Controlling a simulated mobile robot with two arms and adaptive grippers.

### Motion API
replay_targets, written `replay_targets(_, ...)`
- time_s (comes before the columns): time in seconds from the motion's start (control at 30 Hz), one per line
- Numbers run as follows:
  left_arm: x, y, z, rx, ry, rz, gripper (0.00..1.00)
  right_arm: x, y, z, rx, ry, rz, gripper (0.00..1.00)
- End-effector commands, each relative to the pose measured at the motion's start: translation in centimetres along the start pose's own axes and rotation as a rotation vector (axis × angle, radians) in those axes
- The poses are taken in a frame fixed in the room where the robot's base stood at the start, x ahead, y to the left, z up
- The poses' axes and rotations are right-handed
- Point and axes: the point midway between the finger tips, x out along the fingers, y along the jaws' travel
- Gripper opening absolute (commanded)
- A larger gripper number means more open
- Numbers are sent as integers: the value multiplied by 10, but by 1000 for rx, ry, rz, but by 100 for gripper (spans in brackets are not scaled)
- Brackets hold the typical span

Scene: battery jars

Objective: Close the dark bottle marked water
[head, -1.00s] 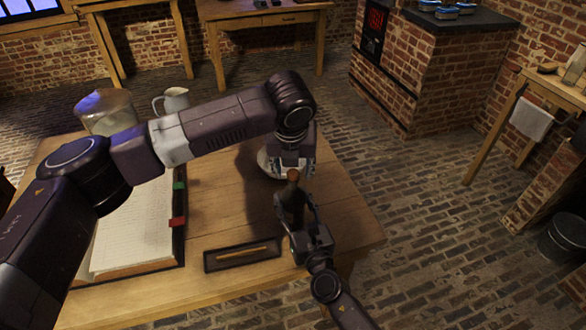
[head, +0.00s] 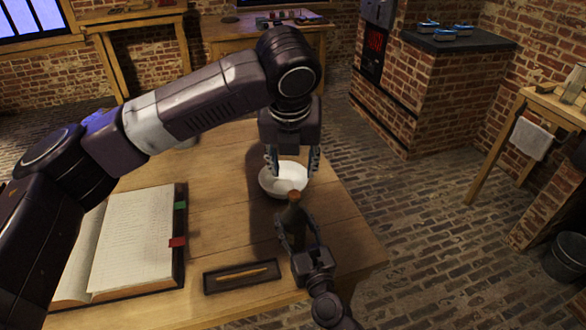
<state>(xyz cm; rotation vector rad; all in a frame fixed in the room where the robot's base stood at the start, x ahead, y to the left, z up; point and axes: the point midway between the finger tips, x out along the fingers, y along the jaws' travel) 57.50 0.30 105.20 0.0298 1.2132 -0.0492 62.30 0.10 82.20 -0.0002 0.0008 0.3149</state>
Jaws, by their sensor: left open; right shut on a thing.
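The dark bottle (head: 292,222) stands upright near the right side of the table in the head view. A brown, cork-like piece (head: 294,197) shows at its top; I cannot tell how firmly it sits there. No water marking can be read. My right gripper (head: 296,236) is shut around the bottle's body from the near side. My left gripper (head: 293,165) is open, points down and looks empty. It is above and beyond the bottle's top, in front of the white bowl, apart from the bottle.
The white bowl (head: 284,180) sits behind the bottle. An open book (head: 135,240) with green and red tabs lies at left. A dark tray (head: 212,282) holding a thin wooden stick lies at the front. The wooden table (head: 215,225) is bare between book and bottle.

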Motion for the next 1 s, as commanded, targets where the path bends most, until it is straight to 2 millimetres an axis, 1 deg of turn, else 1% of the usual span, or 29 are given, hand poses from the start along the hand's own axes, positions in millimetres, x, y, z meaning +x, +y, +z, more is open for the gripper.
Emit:
replay_targets(0.13, 0, 0, 0, 0, 0, 0, 42, 0, 0, 0, 0, 0, 0, 2)
replay_targets(0.17, 0, 0, 0, 0, 0, 0, 42, 0, 0, 0, 0, 0, 0, 49)
replay_targets(0.3, 0, 0, 0, 0, 0, 0, 42, 0, 0, 0, 0, 0, 0, 65)
replay_targets(0.33, 0, 0, 0, 0, 0, 0, 42, 0, 0, 0, 0, 0, 0, 66)
replay_targets(0.57, 0, 0, 0, 0, 0, 0, 42, 0, 0, 0, 0, 0, 0, 66)
replay_targets(0.67, 0, 0, 0, 0, 0, 0, 42, -4, 0, 0, 0, 0, 0, 66)
replay_targets(0.77, 0, 0, 0, 0, 0, 0, 42, -15, 0, -2, 0, 2, 0, 66)
replay_targets(0.87, 0, 0, 0, 0, 0, 0, 42, -33, 0, -1, 2, 2, 0, 66)
replay_targets(1.0, 0, 0, 0, 0, 0, 0, 42, -65, 0, -1, 0, 3, 1, 66)
